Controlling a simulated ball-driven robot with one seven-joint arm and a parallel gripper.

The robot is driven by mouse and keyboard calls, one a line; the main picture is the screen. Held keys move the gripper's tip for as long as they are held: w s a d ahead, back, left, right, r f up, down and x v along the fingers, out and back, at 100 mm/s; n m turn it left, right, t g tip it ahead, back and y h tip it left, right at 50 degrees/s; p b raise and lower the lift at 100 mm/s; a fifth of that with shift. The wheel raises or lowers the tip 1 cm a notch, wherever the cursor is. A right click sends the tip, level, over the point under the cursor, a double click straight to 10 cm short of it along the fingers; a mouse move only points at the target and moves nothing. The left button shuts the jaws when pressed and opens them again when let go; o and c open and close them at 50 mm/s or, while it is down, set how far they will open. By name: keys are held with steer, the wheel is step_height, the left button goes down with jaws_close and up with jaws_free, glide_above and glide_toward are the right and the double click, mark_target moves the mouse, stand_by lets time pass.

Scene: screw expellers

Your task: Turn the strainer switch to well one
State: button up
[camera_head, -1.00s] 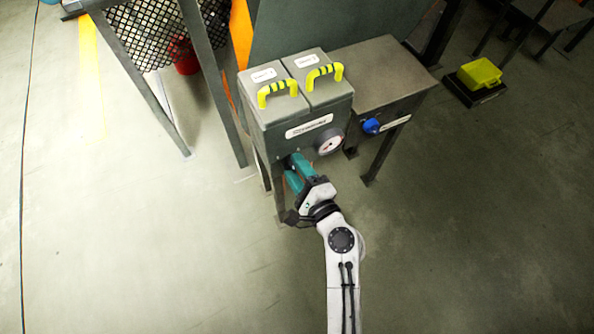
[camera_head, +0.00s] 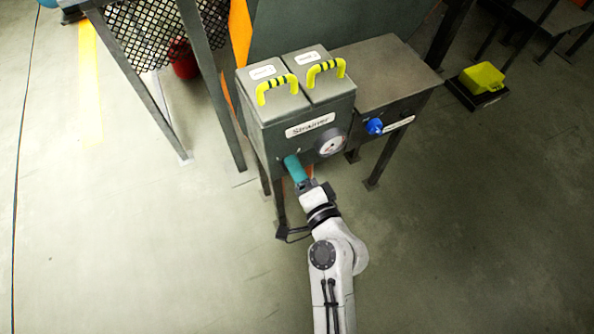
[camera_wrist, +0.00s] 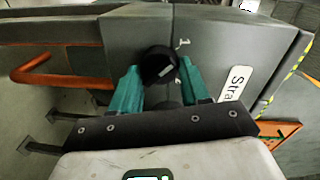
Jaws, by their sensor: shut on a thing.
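The strainer box (camera_head: 310,140) is a grey cabinet with a "Strainer" label (camera_head: 310,126). Its switch is a round black knob (camera_wrist: 155,62) on the front face, with a short pale line slanting slightly up to the right. A "1" mark (camera_wrist: 183,43) is at the knob's upper right, and a second mark (camera_wrist: 178,80) is lower right, partly hidden. My gripper (camera_wrist: 160,74) has its two teal fingers on either side of the knob, shut on it. In the head view my gripper (camera_head: 291,161) is at the box's lower left front and hides the knob.
A round gauge (camera_head: 332,142) is right of my gripper. Two lids with yellow handles (camera_head: 277,88) top the box. A blue knob (camera_head: 374,126) is on the neighbouring unit. An orange bar (camera_wrist: 60,78) is left in the wrist view.

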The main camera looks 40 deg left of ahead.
stand_by(0.4)
steer(key=o, duration=1)
steer(key=shift+o, duration=0.2)
steer(key=f+p+v, duration=0.1)
steer(key=v, duration=0.9)
steer(key=shift+d+r, duration=0.35)
steer(key=shift+r, duration=0.15)
steer(key=shift+s, duration=0.1)
